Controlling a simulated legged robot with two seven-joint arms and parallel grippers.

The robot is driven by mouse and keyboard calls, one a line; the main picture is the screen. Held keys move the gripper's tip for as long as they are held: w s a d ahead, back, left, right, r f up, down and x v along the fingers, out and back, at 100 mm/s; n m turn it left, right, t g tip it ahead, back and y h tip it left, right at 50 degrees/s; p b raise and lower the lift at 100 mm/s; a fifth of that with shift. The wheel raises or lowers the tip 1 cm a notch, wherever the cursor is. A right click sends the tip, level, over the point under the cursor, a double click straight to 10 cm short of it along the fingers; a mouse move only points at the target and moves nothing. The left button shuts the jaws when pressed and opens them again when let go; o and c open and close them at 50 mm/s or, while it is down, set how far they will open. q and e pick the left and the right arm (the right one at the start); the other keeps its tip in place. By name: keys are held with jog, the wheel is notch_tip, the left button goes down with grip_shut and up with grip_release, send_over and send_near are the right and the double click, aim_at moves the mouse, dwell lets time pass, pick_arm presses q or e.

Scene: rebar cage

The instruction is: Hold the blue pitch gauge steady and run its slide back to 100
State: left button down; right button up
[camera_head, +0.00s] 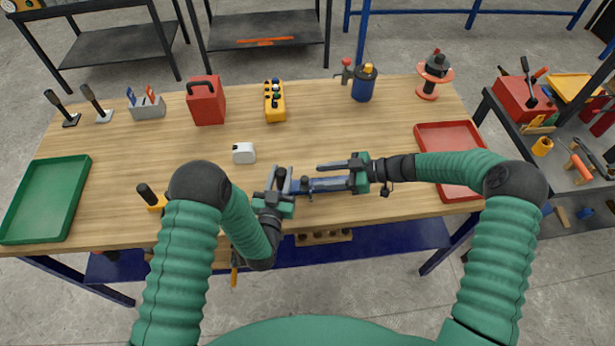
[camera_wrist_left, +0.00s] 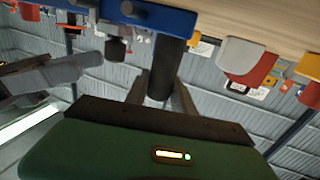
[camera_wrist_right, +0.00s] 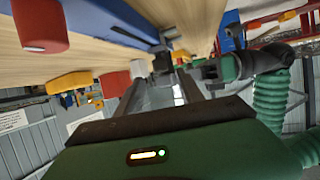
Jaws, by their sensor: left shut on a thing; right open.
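The blue pitch gauge (camera_head: 325,185) lies across the front middle of the wooden table. In the left wrist view its blue bar (camera_wrist_left: 205,24) runs along the top, with a dark round handle (camera_wrist_left: 171,62) below it. My left gripper (camera_head: 280,178) is shut on that handle, which also shows between its fingers in the left wrist view. A small dark knob (camera_head: 305,183) stands just right of the handle. My right gripper (camera_head: 325,176) is open, its fingers pointing left along the bar. In the right wrist view a black knob (camera_wrist_right: 162,62) shows beyond its fingertips. The scale marks cannot be read.
A white block (camera_head: 244,153) sits behind my left gripper. A green tray (camera_head: 45,200) is at the left and a red tray (camera_head: 450,150) at the right. A red box (camera_head: 206,103) and a yellow button box (camera_head: 274,100) stand at the back. The table's middle is fairly clear.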

jog(key=v, duration=0.5)
jog(key=shift+d+r, duration=0.1)
jog(key=shift+d, duration=0.1)
pick_arm(q)
jog(key=c, duration=1)
grip_release()
jog(key=shift+s, duration=0.1)
